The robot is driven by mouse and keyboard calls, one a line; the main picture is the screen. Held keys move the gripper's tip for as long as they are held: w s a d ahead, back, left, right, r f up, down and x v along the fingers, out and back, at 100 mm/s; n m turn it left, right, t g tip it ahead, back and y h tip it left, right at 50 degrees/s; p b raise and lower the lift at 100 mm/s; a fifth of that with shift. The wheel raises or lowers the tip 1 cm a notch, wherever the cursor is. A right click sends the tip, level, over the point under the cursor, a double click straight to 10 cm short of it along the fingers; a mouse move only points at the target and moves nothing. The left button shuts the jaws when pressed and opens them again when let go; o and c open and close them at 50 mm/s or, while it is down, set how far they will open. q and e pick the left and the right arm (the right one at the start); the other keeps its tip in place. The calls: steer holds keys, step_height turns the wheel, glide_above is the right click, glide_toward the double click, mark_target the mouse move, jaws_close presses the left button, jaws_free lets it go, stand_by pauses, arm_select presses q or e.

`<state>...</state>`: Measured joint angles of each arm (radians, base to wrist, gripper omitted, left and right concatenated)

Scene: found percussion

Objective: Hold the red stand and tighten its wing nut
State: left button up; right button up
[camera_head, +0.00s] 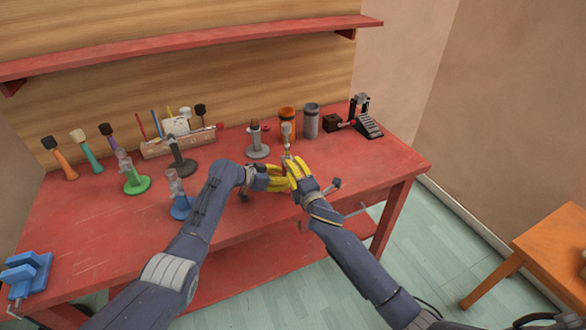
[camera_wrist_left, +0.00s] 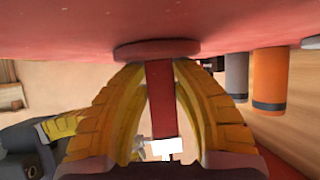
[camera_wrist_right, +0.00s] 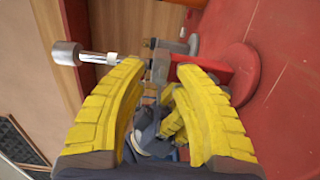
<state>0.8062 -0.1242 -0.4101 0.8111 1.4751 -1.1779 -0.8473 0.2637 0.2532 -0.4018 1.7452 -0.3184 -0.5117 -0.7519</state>
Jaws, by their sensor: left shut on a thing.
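The red stand shows in the left wrist view as a red post (camera_wrist_left: 160,90) on a round base (camera_wrist_left: 155,51). My left gripper (camera_wrist_left: 160,70) is shut on the post, just above the base. In the head view, the yellow fingers of my left gripper (camera_head: 281,177) hide most of the stand. The right wrist view shows the stand's red base (camera_wrist_right: 240,72) and its metal rod (camera_wrist_right: 102,58). My right gripper (camera_wrist_right: 160,70) is slightly open around a grey collar (camera_wrist_right: 160,64) on the stand; the wing nut's shape is not clear there.
A green-based stand (camera_head: 137,184), a blue-based stand (camera_head: 180,208) and a grey-based stand (camera_head: 258,151) stand nearby. An orange can (camera_head: 287,117) and a grey can (camera_head: 311,124) are behind. A blue vise (camera_head: 27,273) sits front left. The table's left middle (camera_head: 100,235) is clear.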

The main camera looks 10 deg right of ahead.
steer(key=s+d, duration=0.1)
steer(key=s, duration=1)
steer(key=shift+s+d, duration=0.25)
steer(key=shift+d, duration=0.1)
arm_select(q)
steer(key=o, duration=0.9)
